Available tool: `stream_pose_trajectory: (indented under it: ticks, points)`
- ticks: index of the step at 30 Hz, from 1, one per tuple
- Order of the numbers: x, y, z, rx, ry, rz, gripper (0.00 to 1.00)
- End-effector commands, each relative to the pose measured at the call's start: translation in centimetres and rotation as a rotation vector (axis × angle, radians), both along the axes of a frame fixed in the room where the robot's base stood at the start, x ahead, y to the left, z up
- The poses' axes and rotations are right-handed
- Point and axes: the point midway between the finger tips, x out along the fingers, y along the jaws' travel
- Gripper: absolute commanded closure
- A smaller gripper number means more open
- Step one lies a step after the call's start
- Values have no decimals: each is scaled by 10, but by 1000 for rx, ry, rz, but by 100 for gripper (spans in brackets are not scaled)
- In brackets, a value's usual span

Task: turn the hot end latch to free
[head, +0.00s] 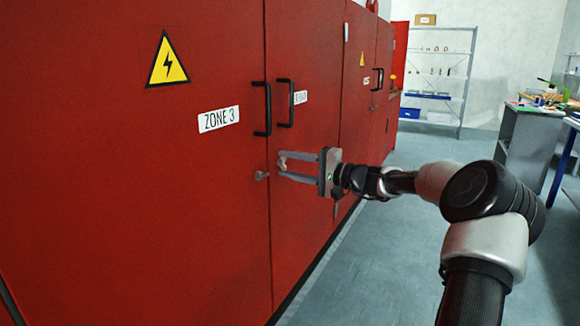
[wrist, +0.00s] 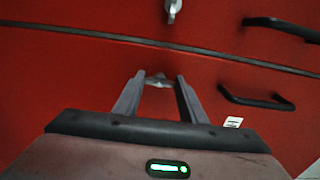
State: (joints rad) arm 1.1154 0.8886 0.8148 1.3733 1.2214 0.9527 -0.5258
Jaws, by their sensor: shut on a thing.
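My gripper (head: 283,166) reaches in from the right to the red door right of the ZONE 3 door. Its two fingers are shut on a small grey metal latch (wrist: 158,80), which sits between the fingertips in the wrist view. In the head view the fingers mostly cover this latch, and its exact angle is hard to tell. The door's white label (head: 300,97) is too small to read surely. A second grey latch (head: 262,175) is on the ZONE 3 door, apart from the gripper; it also shows in the wrist view (wrist: 172,8).
Two black handles, one on the ZONE 3 door (head: 262,110) and one on the gripped latch's door (head: 286,104), stand out above the latches. A shelf rack (head: 438,98) and a grey workbench (head: 528,135) are at the back right. The floor (head: 375,255) beside the cabinets is clear.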

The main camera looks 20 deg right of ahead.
Motion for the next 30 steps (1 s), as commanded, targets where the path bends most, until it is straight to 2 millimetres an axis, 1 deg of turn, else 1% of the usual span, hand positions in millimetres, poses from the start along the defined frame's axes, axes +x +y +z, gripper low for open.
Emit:
stream_pose_trajectory:
  ticks: [1,3,4,13,17,20,30]
  points:
    - [0,0,0,-2,0,0,59]
    - [0,0,0,-2,0,0,47]
    - [0,0,0,-2,-1,0,44]
    - [-1,-1,0,0,0,0,44]
    - [-8,-8,1,-1,1,-3,44]
    - [-22,-19,1,-1,1,-4,44]
    - [-88,-70,2,-1,0,-4,44]
